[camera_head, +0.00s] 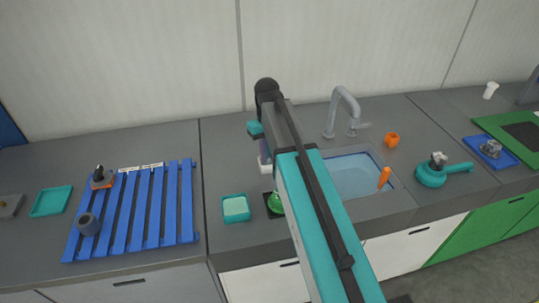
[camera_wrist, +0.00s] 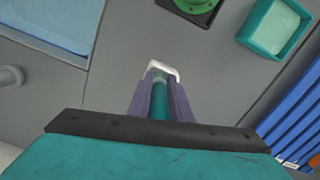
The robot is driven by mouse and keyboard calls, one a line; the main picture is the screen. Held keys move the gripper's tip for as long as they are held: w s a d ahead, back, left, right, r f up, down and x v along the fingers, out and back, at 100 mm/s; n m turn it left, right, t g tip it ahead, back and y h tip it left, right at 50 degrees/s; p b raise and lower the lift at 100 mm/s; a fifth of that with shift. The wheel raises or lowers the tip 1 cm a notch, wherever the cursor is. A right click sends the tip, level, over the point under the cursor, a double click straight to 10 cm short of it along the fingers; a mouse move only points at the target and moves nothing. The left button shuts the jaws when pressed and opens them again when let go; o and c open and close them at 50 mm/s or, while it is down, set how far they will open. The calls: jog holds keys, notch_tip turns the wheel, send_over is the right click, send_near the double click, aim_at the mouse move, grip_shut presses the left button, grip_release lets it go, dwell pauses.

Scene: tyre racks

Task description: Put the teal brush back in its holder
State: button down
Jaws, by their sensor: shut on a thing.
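My gripper (camera_wrist: 160,88) is shut on the teal brush (camera_wrist: 158,102), with its teal handle between the two purple fingers. A white end of the brush shows just past the fingertips. In the head view my gripper (camera_head: 264,150) hangs above the counter left of the sink, partly hidden by my arm. A small orange cup (camera_head: 392,139) stands on the counter behind the sink's right corner. I cannot tell whether it is the brush's holder.
The sink (camera_head: 352,175) has a grey tap (camera_head: 345,105) behind it and an orange handle (camera_head: 384,178) at its right edge. A teal square dish (camera_head: 235,208), a green round thing (camera_head: 275,203) and a blue slatted rack (camera_head: 135,215) lie left of it.

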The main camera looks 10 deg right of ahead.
jog(key=shift+s+f, duration=0.1)
jog(key=shift+f, duration=0.5)
jog(key=c, duration=1.6)
grip_release()
jog(key=shift+s+f, duration=0.1)
jog(key=shift+r, duration=0.6)
jog(key=r+p, duration=0.2)
jog(key=r, duration=0.2)
jog(key=r+p, duration=0.3)
jog(key=r, duration=0.1)
jog(key=w+r+p, duration=0.1)
jog(key=r+p, duration=0.2)
jog(key=r, duration=0.1)
jog(key=shift+a+r, duration=0.1)
jog(key=shift+r, duration=0.05)
jog(key=shift+s, duration=0.1)
